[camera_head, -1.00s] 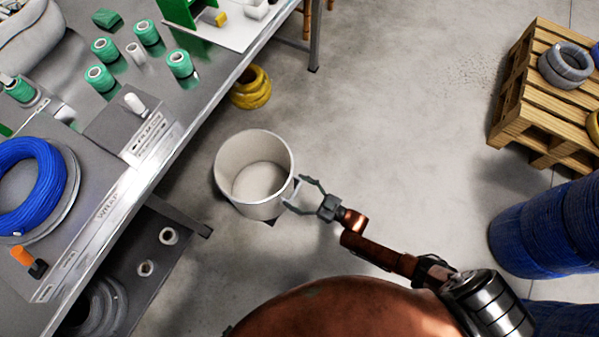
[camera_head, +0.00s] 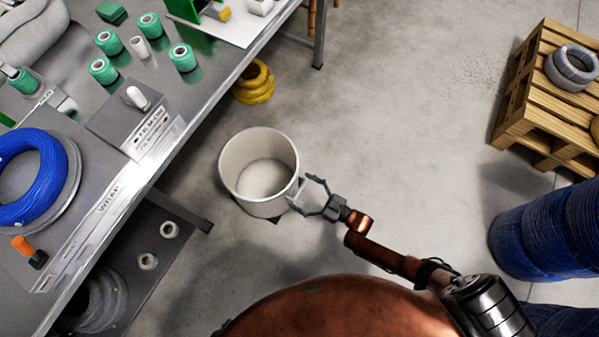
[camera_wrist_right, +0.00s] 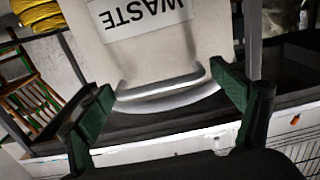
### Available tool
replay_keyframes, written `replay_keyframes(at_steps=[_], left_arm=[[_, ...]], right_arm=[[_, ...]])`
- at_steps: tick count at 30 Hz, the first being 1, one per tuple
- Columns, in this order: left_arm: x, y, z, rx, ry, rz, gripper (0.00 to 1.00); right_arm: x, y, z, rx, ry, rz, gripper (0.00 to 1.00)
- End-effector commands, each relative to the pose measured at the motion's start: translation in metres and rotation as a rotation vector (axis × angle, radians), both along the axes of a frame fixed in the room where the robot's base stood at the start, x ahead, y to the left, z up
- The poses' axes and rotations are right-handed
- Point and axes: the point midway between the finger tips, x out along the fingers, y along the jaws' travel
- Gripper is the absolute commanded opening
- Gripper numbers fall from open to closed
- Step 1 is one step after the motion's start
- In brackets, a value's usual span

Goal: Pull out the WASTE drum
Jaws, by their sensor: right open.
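The WASTE drum (camera_head: 238,180) is a white, open-topped, empty-looking round bin on the floor beside the bench. In the right wrist view the drum (camera_wrist_right: 150,58) fills the top middle, with its WASTE label upside down. My right gripper (camera_head: 297,195) is open at the drum's right side, its fingertips by the wall. My left gripper is not in view.
The metal bench (camera_head: 205,95) runs along the left, with a blue cable coil (camera_head: 50,180) and green spools on it. Yellow coils (camera_head: 255,85) lie behind the drum. A wooden pallet (camera_head: 520,100) and blue drums (camera_head: 540,230) stand right. The floor between is clear.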

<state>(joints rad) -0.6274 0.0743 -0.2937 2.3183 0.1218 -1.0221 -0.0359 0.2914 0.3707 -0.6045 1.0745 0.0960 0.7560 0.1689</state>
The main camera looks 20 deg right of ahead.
Motion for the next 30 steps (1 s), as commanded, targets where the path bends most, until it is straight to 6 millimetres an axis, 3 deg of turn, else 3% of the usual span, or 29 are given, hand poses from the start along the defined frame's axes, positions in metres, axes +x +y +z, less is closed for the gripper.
replay_keyframes(at_steps=[18, 30], left_arm=[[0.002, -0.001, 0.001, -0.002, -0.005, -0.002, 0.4], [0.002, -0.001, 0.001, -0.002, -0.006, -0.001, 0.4]], right_arm=[[-0.084, -0.066, -0.001, -0.002, 0.004, 0.002, 0.86], [-0.093, -0.072, -0.001, 0.0, 0.002, 0.002, 0.86]])
